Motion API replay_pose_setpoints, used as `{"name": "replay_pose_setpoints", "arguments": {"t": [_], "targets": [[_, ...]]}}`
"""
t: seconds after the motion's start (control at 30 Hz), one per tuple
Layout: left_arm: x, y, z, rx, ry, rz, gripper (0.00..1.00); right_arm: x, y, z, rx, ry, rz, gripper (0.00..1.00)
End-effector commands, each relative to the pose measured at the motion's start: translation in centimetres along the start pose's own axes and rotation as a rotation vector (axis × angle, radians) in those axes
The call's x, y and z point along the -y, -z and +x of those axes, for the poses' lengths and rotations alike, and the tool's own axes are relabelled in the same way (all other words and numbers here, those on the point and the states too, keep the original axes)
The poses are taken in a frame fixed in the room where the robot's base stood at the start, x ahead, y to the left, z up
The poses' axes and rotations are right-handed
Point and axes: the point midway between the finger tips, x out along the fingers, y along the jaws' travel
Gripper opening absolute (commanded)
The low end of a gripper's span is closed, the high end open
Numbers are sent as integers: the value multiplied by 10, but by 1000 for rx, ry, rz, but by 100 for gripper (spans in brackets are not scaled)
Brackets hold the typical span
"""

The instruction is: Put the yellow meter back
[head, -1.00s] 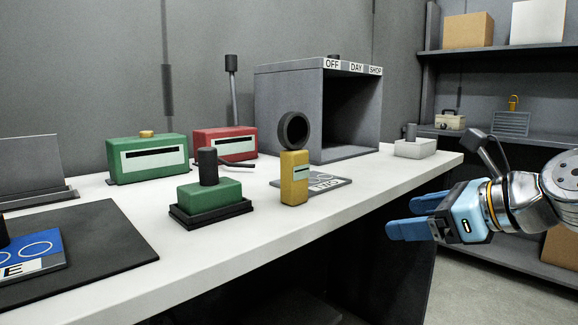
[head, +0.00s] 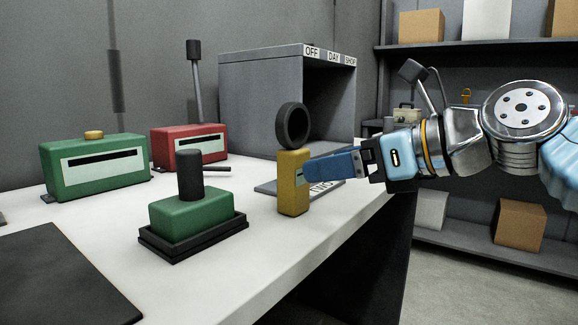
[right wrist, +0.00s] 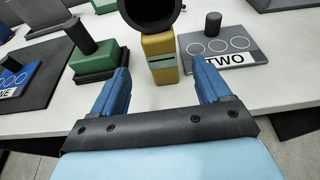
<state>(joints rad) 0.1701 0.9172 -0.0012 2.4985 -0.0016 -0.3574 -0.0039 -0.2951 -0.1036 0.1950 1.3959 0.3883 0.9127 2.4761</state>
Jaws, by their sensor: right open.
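The yellow meter (head: 292,182) is an upright yellow block with a black ring on top, standing on the white bench. In the right wrist view the meter (right wrist: 160,55) is ahead, between the lines of my two fingers. My right gripper (head: 312,170) is open, its fingers reaching toward the meter from the right; in the head view they overlap its right edge. Contact cannot be told. A grey plate marked TWO (right wrist: 238,59) lies beside the meter; the head view shows part of that plate (head: 270,188) behind it. My left gripper is not in view.
A green block with a black post (head: 200,213) sits in a black tray left of the meter. Green (head: 95,180) and red (head: 185,150) boxes stand farther back. A dark mat (head: 65,270) lies front left.

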Motion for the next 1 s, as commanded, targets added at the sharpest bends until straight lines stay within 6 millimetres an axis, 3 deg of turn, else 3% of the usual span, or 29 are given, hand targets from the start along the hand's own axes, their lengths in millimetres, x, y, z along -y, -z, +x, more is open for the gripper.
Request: {"name": "replay_pose_setpoints", "arguments": {"t": [0.53,0.83,0.87,1.0], "targets": [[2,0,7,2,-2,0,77,1,0,72,-1,-1,0,77],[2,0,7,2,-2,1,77,1,-1,80,1,1,0,77],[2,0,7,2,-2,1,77,1,-1,80,1,1,0,75],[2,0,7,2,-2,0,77,1,-1,80,1,1,0,54]]}}
